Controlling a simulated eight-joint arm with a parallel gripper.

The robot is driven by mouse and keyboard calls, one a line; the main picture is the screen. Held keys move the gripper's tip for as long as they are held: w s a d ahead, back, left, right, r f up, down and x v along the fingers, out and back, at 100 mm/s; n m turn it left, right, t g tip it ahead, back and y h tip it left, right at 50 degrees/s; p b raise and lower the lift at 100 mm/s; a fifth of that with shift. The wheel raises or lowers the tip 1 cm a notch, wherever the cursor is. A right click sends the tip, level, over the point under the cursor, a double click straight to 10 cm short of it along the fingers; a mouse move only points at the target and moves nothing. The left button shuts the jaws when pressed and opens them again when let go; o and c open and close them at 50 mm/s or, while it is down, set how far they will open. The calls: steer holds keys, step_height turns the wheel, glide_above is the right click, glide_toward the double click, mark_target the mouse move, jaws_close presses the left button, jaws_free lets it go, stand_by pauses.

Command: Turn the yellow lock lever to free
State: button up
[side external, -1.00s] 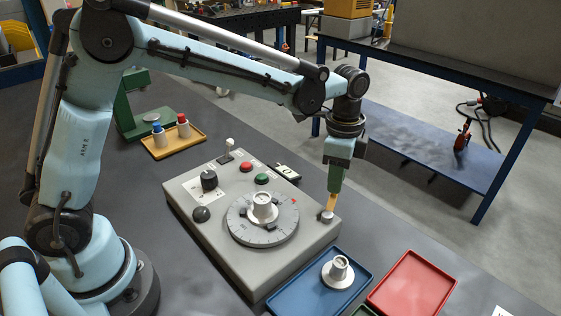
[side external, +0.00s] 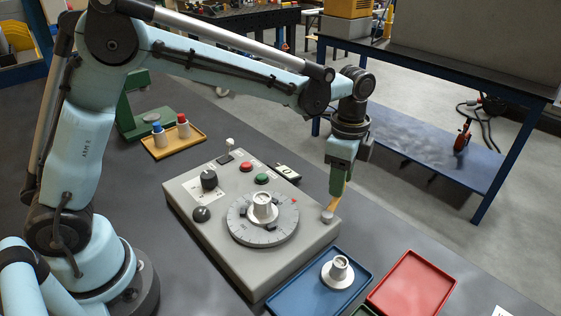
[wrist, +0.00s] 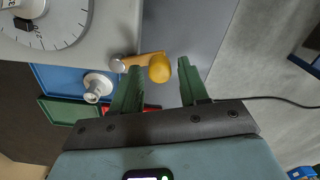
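The yellow lock lever (side external: 332,205) sits at the right corner of the grey control box (side external: 220,255), on a round metal pivot. In the wrist view, the lever's rounded yellow knob (wrist: 160,68) points right from the pivot (wrist: 118,63), out past the box edge. My gripper (side external: 338,192) is low over the lever, fingers pointing down. In the wrist view, its green fingers (wrist: 160,76) are apart, with the knob between their tips and a gap to the right finger. Contact with the left finger cannot be told.
The box carries a graduated dial (side external: 240,232) with a white flanged part, knobs, and red and green buttons. A blue tray (side external: 290,297) with another flanged part and a red tray (side external: 412,283) lie in front. A tan tray (side external: 192,146) with bottles stands behind.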

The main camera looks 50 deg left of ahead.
steer(key=shift+o, duration=0.5)
step_height(320, 180, up, 12)
stand_by(0.4)
steer(key=s+a+f+n+t, duration=0.3)
steer(key=s+a+n, duration=0.3)
steer(key=s+n, duration=0.1)
steer(key=s+a+f+n+t, duration=0.4)
steer(key=s+a+n, duration=0.3)
steer(key=s, duration=0.1)
steer(key=shift+s, duration=0.15)
steer(key=shift+r, duration=0.1)
steer(key=shift+c, duration=0.5)
